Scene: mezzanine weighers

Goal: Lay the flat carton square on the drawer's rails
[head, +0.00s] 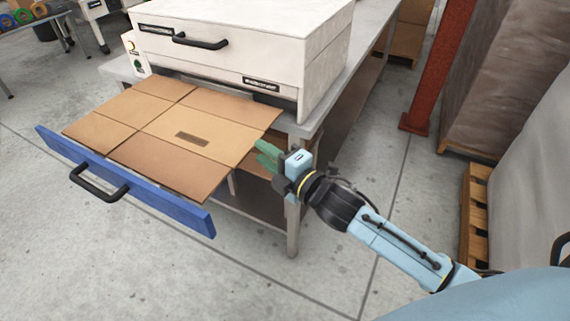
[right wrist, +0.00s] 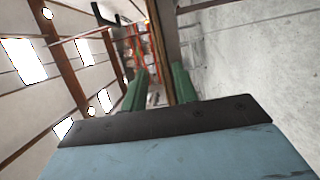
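The flat carton (head: 200,133), brown with fold lines and a dark printed label, lies across the pulled-out drawer, behind its blue front (head: 125,180). The carton hides most of the rails. My right gripper (head: 267,156) has green fingers spread at the carton's right edge. In the right wrist view a thin brown edge (right wrist: 163,45), apparently the carton's, runs between the open fingers, close to the right finger. I cannot tell if they touch. My left gripper is out of view.
The white machine (head: 235,50) stands on a metal table (head: 330,95) behind the drawer. A table leg (head: 293,215) is close below my right gripper. A red post (head: 440,65) and wrapped pallet loads (head: 505,80) stand to the right. Floor in front is clear.

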